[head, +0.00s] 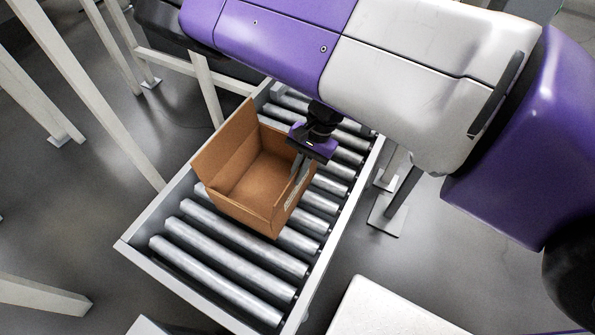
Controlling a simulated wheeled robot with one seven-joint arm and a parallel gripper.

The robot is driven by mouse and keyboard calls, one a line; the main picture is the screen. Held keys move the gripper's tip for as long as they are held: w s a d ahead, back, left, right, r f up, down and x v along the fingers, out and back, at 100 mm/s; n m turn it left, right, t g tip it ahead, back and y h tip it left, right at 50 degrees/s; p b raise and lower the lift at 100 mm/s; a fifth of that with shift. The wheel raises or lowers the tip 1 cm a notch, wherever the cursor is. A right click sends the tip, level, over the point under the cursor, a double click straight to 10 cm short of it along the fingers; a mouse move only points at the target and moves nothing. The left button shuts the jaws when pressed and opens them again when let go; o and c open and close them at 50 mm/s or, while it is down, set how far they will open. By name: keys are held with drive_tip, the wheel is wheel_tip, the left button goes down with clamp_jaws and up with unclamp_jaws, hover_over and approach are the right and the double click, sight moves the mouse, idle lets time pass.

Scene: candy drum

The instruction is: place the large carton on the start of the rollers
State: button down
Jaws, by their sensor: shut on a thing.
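The large carton (262,172) is an open-topped brown cardboard box, empty inside as far as I see. It is over the roller conveyor (222,249), a little up from its near end; I cannot tell whether its base touches the rollers. One wall on its left stands taller than the others. My gripper (298,172) is at the carton's right wall, shut on that wall near the top edge. A pale label shows on the carton's right side. My arm hides part of the conveyor's far end.
Bare rollers lie at the near end, between metal side rails (330,240). Pale posts and legs (75,85) stand on the grey floor at left. A white surface (395,308) is at the bottom right, apart from the conveyor.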

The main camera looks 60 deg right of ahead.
drive_tip(key=shift+f, duration=0.1)
drive_tip(key=c, duration=1.6)
unclamp_jaws()
